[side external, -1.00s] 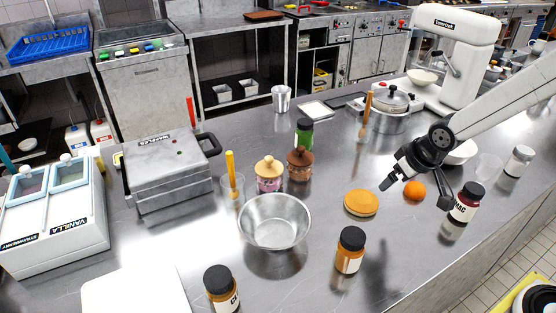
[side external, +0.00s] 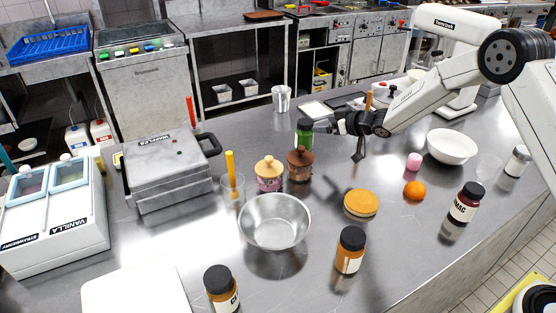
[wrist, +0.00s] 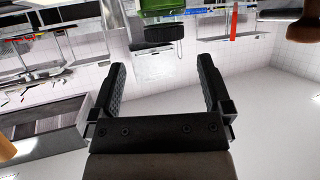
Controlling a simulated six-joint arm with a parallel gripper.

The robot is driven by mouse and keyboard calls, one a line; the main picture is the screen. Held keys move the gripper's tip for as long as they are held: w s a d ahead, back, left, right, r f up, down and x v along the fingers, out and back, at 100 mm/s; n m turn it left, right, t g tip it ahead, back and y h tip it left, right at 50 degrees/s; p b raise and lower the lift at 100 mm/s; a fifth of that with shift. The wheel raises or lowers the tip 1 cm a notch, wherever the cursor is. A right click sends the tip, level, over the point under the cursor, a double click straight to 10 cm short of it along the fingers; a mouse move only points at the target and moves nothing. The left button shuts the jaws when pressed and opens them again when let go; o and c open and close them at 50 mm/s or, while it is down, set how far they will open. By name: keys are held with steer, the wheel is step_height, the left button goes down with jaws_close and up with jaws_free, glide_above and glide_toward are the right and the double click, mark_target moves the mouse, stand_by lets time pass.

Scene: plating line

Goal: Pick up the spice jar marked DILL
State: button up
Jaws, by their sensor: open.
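A green jar with a black lid (side external: 305,139) stands upright on the steel counter behind the brown-lidded pot. No DILL lettering is readable on it. My gripper (side external: 337,138) is just right of this jar in the side view, with its jaws apart and nothing held. In the wrist view the green jar (wrist: 172,8) and its black lid appear upside down at the top edge, ahead of my open fingers (wrist: 161,66) and roughly in line with the gap between them. The jar's far end is cut off there. Whether a finger touches it cannot be told.
A brown-lidded pot (side external: 299,166) and a pink pot (side external: 269,176) stand close in front. Other jars are the dark red one (side external: 467,203), an orange one (side external: 350,252), a front-left one (side external: 221,290) and a white-labelled one (side external: 517,161). A steel bowl (side external: 274,221) sits mid-counter.

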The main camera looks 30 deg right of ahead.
mark_target(309, 123)
steer(key=shift+w+f, duration=0.15)
steer(key=shift+w, duration=0.1)
steer(key=shift+a, duration=0.1)
steer(key=shift+x, duration=1.25)
steer(key=shift+w+a, duration=0.1)
steer(key=shift+x, duration=2.5)
steer(key=shift+a, duration=0.15)
jaws_close()
steer(key=shift+r, duration=0.3)
